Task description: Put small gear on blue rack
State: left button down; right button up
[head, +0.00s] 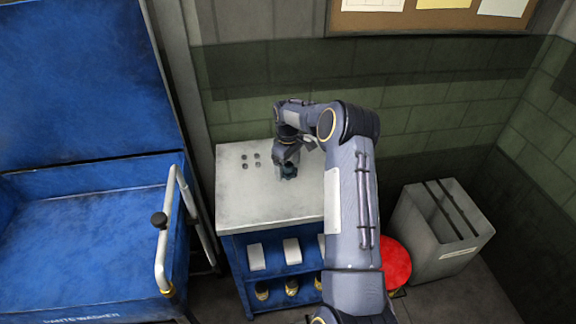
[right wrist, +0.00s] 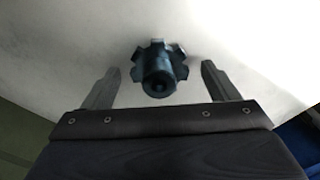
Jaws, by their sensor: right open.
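The small gear (right wrist: 159,70) is dark teal with a raised round hub. In the right wrist view it stands on the pale tabletop between and just beyond the two open fingers of my right gripper (right wrist: 160,85), with a gap on either side. In the head view the gear (head: 288,171) shows as a small dark shape under my right gripper (head: 287,160). The blue rack (head: 232,260) is the blue shelf unit under the pale grey top (head: 240,200). My left gripper is not in view.
White boxes (head: 291,250) and dark items fill the shelves. A blue parts washer (head: 85,215) with a metal handle stands left. A red stool (head: 395,262) and grey bin (head: 440,230) stand right.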

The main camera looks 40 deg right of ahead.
aim_at(288, 164)
notch_tip(288, 164, up, 12)
jog(key=b, duration=0.1)
jog(key=s+a+r+t, duration=0.2)
jog(key=s+a+r, duration=0.4)
jog(key=a+r, duration=0.15)
jog(key=s+a+r+m+t+y, duration=0.1)
jog(key=s+a+r+m, duration=0.1)
jog(key=s+a, duration=0.5)
jog(key=s+a+r+m+t+y, duration=0.1)
jog(key=s+a, duration=0.5)
jog(key=s, duration=0.4)
jog(key=s+a+f+m+t+y, duration=0.1)
jog(key=s+a+f+m, duration=0.1)
jog(key=s+a+f, duration=0.3)
jog(key=s+a, duration=0.1)
jog(key=s, duration=0.3)
jog(key=shift+a+f+t+y, duration=0.2)
jog(key=shift+f+t+y, duration=0.1)
jog(key=shift+y, duration=0.1)
